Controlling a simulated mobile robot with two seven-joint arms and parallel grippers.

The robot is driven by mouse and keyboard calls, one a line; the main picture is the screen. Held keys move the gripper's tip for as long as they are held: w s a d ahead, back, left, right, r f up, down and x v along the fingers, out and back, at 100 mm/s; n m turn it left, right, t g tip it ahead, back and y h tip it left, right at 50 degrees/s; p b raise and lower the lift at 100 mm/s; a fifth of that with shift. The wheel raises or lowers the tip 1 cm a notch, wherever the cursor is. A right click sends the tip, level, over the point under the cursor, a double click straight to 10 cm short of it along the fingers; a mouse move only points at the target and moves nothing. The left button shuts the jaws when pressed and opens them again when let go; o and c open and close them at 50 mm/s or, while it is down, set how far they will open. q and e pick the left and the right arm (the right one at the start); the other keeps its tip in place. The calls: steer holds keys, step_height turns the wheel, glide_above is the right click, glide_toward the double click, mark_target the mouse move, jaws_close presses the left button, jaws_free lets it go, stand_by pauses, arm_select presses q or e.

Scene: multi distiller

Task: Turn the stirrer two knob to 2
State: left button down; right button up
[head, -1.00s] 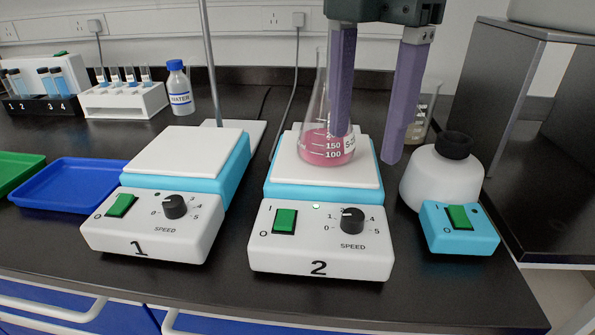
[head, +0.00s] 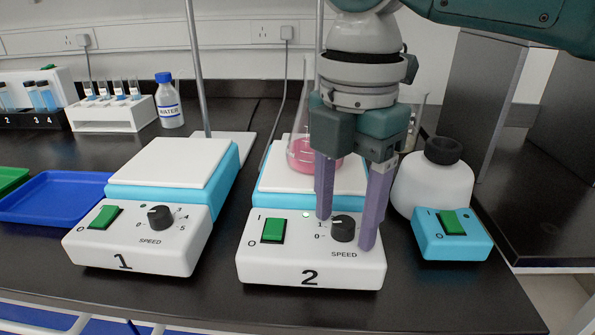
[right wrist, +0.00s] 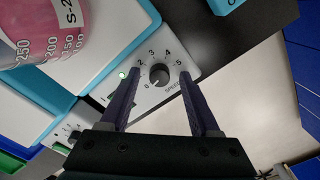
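Stirrer two (head: 265,262) is a white and light blue hotplate marked 2, with a green switch and a lit green light. Its black speed knob (head: 343,228) sits on the front panel; in the right wrist view the knob (right wrist: 160,75) has a white mark that appears to point toward 0. My right gripper (head: 345,231) is open, with purple fingers pointing down at the panel, one on each side of the knob. In the right wrist view a gap shows between each finger and the knob. My left gripper is not in view.
A flask of pink liquid (head: 300,155) stands on stirrer two, partly behind my right gripper. Stirrer one (head: 90,250) is to the left. A white bottle (head: 435,185) and a small blue switch box (head: 440,245) stand close on the right.

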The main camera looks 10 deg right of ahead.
jaws_close()
steer(key=shift+r, duration=0.1)
stand_by(0.4)
steer(key=shift+r+m+p, duration=0.15)
steer(key=shift+m+p, duration=0.35)
steer(key=shift+p, duration=0.5)
steer(key=m+p, duration=0.5)
steer(key=shift+a+p, duration=0.1)
steer(key=shift+p, duration=0.3)
steer(key=m+p, duration=0.3)
steer(key=m, duration=0.1)
steer(key=shift+m, duration=0.3)
steer(key=shift+m+p, duration=0.6)
steer(key=shift+m, duration=0.6)
steer(key=shift+m+p, duration=0.45)
steer(key=shift+m, duration=0.85)
steer(key=shift+f, duration=0.2)
